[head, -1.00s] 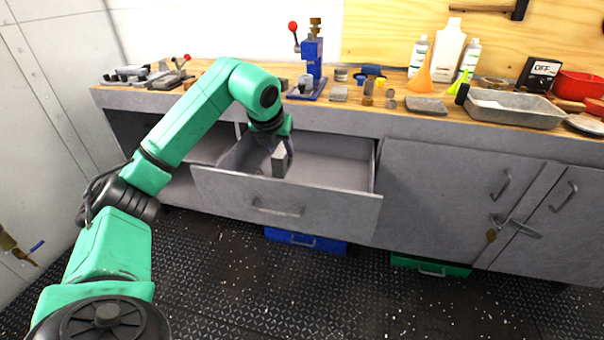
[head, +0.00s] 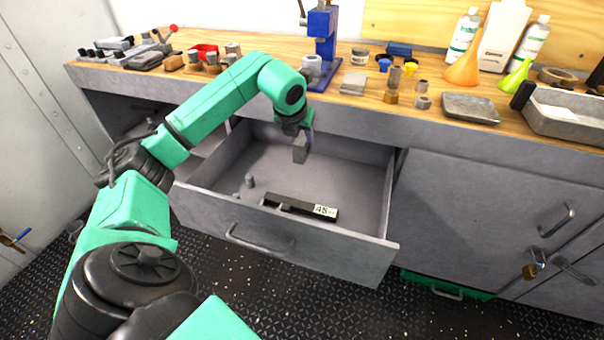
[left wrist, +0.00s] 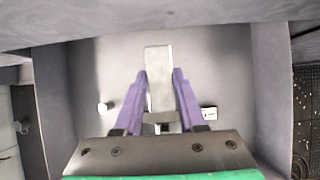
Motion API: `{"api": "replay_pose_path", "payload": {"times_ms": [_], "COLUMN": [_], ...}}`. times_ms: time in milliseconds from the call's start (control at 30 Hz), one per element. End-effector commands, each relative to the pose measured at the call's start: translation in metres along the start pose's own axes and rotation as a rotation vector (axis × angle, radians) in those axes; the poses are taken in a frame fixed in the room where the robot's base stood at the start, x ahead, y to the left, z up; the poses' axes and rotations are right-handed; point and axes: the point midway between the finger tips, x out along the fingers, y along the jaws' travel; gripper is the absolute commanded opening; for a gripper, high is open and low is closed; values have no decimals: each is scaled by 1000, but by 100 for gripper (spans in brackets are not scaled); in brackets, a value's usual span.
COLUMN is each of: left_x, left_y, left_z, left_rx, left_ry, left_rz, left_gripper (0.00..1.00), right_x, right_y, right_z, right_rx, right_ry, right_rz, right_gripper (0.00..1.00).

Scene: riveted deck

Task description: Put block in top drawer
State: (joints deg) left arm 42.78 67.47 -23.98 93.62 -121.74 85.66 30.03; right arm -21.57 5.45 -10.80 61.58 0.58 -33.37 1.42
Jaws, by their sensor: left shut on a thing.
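The block (head: 300,150) is small, grey and box-shaped. My left gripper (head: 305,134) is shut on it and holds it over the open top drawer (head: 345,168), near the drawer's back part. In the left wrist view the pale block (left wrist: 158,75) sits between the two purple fingers of the gripper (left wrist: 160,95), with the drawer floor (left wrist: 210,65) behind it. The drawer is pulled well out. My right gripper is not in view.
In the drawer lie a dark bar with a "45" label (head: 300,207) and a small grey cylinder (head: 250,182). The workbench top (head: 345,105) above holds a blue press (head: 322,45), an orange funnel (head: 463,70) and bottles. Cabinet doors (head: 480,200) are shut at right.

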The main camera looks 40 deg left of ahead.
Motion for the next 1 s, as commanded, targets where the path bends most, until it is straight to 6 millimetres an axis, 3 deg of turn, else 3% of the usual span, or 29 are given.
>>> {"api": "replay_pose_path", "payload": {"times_ms": [100, 200, 533, 733, 767, 833, 1000], "left_x": [36, 57, 102, 105, 106, 106, 106], "left_y": [0, 0, 0, 0, 0, 0, 0], "left_z": [-22, -33, -58, -60, -61, -61, -60], "left_rx": [0, 0, -2, -1, 0, -1, -1], "left_ry": [3, 1, 0, -3, 0, 0, 0], "left_rz": [2, 0, -1, -1, 0, 0, 0], "left_gripper": [0, 0, 0, 0, 43, 69, 69], "right_x": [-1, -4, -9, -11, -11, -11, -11], "right_y": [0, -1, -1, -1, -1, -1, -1], "right_z": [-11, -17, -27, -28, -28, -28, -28], "right_rx": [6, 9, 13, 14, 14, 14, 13], "right_ry": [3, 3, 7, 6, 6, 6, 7], "right_rz": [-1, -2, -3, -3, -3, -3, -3], "right_gripper": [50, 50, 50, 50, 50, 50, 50]}}
